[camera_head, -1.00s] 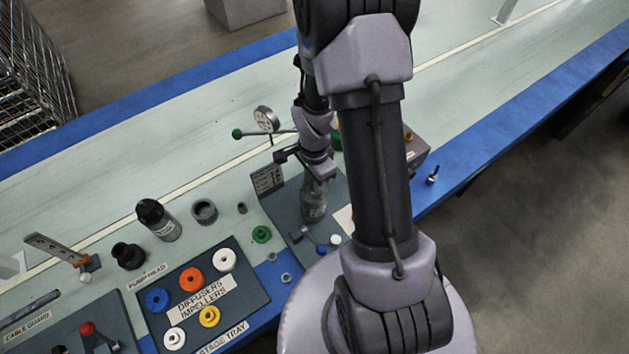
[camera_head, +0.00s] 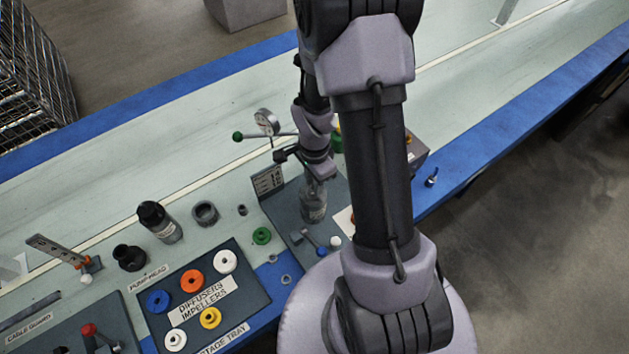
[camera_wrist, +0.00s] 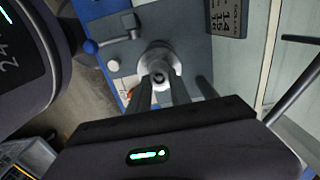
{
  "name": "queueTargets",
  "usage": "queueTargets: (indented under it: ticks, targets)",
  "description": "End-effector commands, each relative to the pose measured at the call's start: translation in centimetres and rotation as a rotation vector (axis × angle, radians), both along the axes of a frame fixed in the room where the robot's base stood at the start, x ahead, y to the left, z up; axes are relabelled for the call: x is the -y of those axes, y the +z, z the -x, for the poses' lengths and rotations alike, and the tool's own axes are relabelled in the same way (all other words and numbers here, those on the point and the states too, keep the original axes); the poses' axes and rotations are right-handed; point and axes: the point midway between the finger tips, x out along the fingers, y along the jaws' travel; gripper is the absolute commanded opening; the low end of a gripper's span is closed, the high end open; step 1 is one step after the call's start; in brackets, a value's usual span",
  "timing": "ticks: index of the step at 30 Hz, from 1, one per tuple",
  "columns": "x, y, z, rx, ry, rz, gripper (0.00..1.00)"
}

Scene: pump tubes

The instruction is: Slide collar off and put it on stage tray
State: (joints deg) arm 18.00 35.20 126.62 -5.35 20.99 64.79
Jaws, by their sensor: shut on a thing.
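My gripper (camera_head: 317,180) points down over the top of an upright grey pump tube (camera_head: 313,208) on a dark base plate. In the wrist view its two fingers (camera_wrist: 161,84) are closed around a light grey round collar (camera_wrist: 157,66) with a dark centre. The collar is mostly hidden by the fingers in the head view, and I cannot tell whether it is still seated on the tube. The stage tray (camera_head: 252,318) is dark and flat, to the lower left of the tube. It holds blue, orange, yellow and white discs around a white label.
A pressure gauge (camera_head: 266,120) and a green-knobbed rod stand just behind the gripper. A number placard (camera_head: 268,181) stands left of the tube. A green ring (camera_head: 262,236) and small rings lie between plate and tray. Black cylindrical parts (camera_head: 158,222) stand behind the tray.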

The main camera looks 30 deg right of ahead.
Motion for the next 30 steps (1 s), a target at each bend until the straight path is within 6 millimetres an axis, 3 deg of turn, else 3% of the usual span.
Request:
queueTargets:
  ticks: [20, 30]
  targets:
    - [0.0, 4.5, 0.0, 0.001, 0.000, 0.000, 0.00]
    - [0.0, 4.5, 0.0, 0.000, 0.000, 0.000, 0.00]
